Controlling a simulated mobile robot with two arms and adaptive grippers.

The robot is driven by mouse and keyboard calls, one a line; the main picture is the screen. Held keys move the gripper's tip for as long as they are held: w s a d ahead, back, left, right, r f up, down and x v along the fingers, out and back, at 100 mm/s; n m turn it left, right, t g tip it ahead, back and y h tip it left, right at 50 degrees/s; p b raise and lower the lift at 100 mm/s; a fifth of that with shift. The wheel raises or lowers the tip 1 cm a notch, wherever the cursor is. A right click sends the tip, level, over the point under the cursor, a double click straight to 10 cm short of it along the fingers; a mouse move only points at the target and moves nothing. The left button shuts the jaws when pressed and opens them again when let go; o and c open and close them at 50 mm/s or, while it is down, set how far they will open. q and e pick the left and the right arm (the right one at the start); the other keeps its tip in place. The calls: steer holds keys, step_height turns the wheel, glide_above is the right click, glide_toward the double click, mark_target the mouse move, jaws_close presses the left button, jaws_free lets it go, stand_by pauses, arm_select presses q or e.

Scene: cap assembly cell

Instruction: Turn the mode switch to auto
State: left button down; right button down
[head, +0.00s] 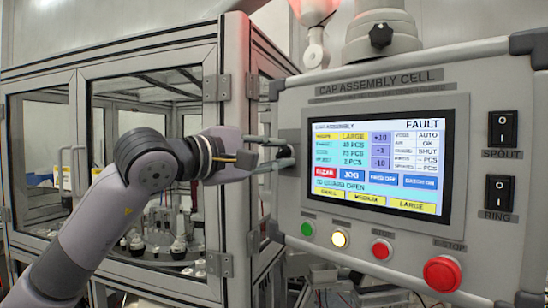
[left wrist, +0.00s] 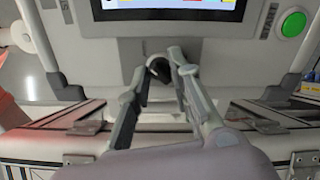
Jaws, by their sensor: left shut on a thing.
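The mode switch is a small black knob (head: 284,152) on the left margin of the panel, left of the screen. My left gripper (head: 277,153) reaches in from the left, with one fingertip above the knob and one below it. In the left wrist view the black knob (left wrist: 158,69) sits between the two fingertips (left wrist: 160,62), which are shut on it. The fingers hide part of the knob, and its pointer direction cannot be made out. My right gripper is in neither view.
The lit screen (head: 377,167) shows FAULT at top right and a row reading AUTO. Rocker switches (head: 502,128) are at right. A glazed machine enclosure (head: 150,80) stands behind my arm.

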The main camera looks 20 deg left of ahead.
arm_select(q)
steer(key=shift+m, duration=0.3)
steer(key=c, duration=1.4)
jaws_free()
steer(key=shift+c, duration=0.2)
steer(key=v, duration=1.2)
